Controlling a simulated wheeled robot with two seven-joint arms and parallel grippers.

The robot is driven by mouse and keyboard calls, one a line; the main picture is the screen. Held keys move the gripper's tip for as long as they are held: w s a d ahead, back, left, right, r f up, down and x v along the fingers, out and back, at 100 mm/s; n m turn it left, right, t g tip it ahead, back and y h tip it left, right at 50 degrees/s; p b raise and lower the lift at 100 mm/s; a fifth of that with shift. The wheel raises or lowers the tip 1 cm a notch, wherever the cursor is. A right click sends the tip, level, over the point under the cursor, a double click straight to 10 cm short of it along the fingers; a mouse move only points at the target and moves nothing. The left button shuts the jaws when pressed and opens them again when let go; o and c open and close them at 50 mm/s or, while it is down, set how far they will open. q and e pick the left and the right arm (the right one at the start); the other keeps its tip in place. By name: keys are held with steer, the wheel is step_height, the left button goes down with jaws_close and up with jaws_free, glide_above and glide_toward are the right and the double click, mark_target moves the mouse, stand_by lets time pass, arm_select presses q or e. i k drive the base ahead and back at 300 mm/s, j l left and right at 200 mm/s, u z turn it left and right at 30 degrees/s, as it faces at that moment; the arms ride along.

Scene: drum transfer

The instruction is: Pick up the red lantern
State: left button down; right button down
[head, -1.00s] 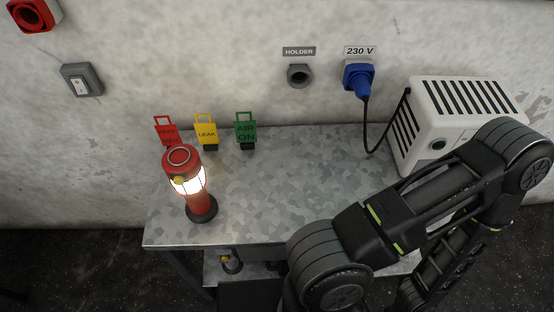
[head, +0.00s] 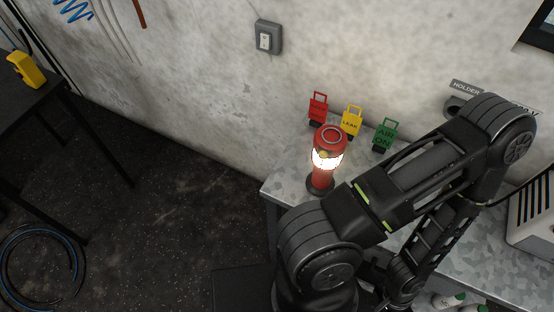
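The red lantern (head: 322,178) stands upright near the left end of the grey metal table (head: 285,186) in the head view. Its middle section glows white and its base is dark. My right arm crosses the picture in front of the table, to the right of and below the lantern, and hides part of the tabletop. No fingertips of either gripper can be made out. My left arm does not show.
Red (head: 317,106), yellow (head: 351,121) and green (head: 385,133) tags stand behind the lantern. A white slotted box (head: 535,215) is at the right edge. A dark table (head: 40,110) with a yellow object (head: 26,70) stands far left. A coiled hose (head: 40,262) lies on the floor, with open floor between.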

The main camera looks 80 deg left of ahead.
mark_target(332, 140)
steer(key=k+j+u, duration=0.1)
steer(key=u, duration=0.3)
steer(key=j+u, duration=0.1)
steer(key=u, duration=0.3)
steer(key=k+j+u, duration=0.1)
steer(key=u, duration=0.3)
steer(key=j+u, duration=0.15)
steer(key=u, duration=0.25)
